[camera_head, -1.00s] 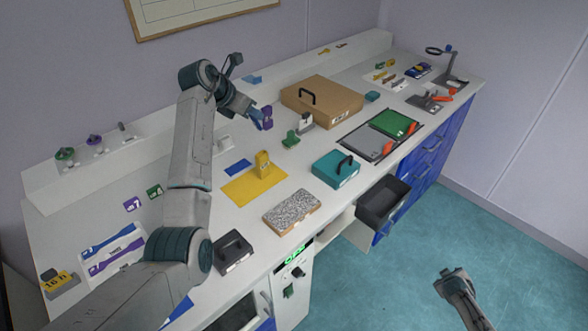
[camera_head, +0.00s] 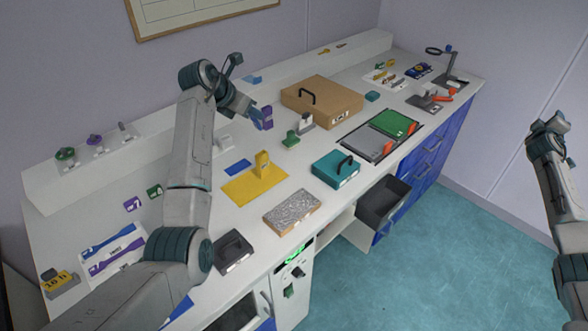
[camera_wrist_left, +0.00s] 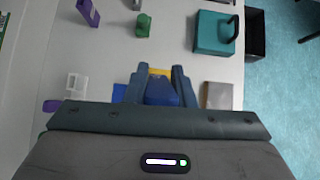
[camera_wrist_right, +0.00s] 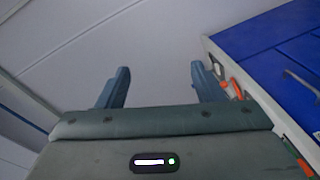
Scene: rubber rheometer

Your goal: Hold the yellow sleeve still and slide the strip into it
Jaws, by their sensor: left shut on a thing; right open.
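The yellow sleeve (camera_head: 262,160) stands upright on a yellow mat (camera_head: 240,188) in the middle of the bench. My left gripper (camera_head: 262,122) is above and behind it, apart from it. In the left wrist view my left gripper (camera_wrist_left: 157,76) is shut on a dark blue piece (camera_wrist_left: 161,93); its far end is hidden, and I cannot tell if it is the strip. A bit of yellow shows beyond it. My right gripper (camera_head: 546,122) is raised over the floor, right of the bench. In its wrist view the right gripper (camera_wrist_right: 159,78) is open and empty.
A blue flat pad (camera_head: 238,166) lies beside the mat. A speckled block (camera_head: 292,212), teal case (camera_head: 336,169), green piece (camera_head: 290,139) and purple piece (camera_head: 267,117) are around it.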

